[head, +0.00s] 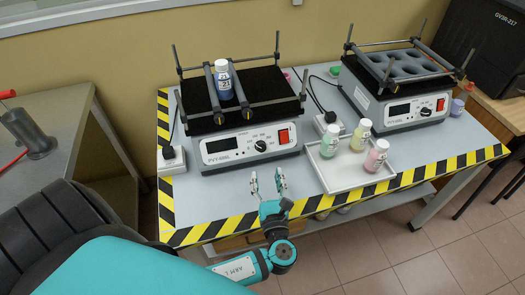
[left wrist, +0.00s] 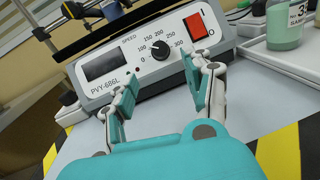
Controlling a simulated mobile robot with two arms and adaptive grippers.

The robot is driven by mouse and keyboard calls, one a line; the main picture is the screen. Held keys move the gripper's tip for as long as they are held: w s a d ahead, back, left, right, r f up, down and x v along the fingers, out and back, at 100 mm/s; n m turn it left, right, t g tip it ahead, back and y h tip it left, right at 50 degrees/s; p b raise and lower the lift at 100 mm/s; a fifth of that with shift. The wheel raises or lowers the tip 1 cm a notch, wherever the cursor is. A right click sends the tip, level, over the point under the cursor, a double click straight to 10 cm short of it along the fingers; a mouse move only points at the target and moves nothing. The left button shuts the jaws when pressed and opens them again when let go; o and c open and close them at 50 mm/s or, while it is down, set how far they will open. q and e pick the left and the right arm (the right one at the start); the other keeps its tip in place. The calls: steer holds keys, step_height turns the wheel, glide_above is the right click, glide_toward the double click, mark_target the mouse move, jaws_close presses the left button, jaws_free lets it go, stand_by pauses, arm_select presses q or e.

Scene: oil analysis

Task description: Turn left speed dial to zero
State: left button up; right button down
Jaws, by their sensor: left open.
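The left shaker (head: 245,150), labelled PVY-686L, stands on the grey bench with its front panel toward me. Its black speed dial (head: 260,146) sits between a dark display and a red power switch. The dial also shows in the left wrist view (left wrist: 161,51), with scale numbers up to 300 around it; its exact pointer setting is too small to tell. My left gripper (head: 267,181) is open and empty, in front of and below the dial, apart from it. In the left wrist view its fingers (left wrist: 165,84) stand either side of and below the dial. My right gripper is not in view.
A blue bottle (head: 223,80) stands on the left shaker's platform. A white tray (head: 335,180) with green and pink bottles lies right of my gripper. A second shaker (head: 400,95) stands farther right. Yellow-black tape (head: 225,227) edges the bench. Bench between gripper and left shaker is clear.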

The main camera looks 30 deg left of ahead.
mark_target(262, 151)
arm_select(q)
steer(key=x, duration=0.9)
steer(key=shift+p, duration=0.3)
steer(key=shift+w+a, duration=0.25)
steer(key=shift+w, duration=0.05)
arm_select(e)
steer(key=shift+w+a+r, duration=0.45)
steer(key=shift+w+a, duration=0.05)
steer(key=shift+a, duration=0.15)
arm_select(q)
steer(key=shift+c, duration=0.2)
jaws_close()
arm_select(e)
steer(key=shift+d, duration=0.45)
arm_select(q)
steer(key=shift+f, duration=0.1)
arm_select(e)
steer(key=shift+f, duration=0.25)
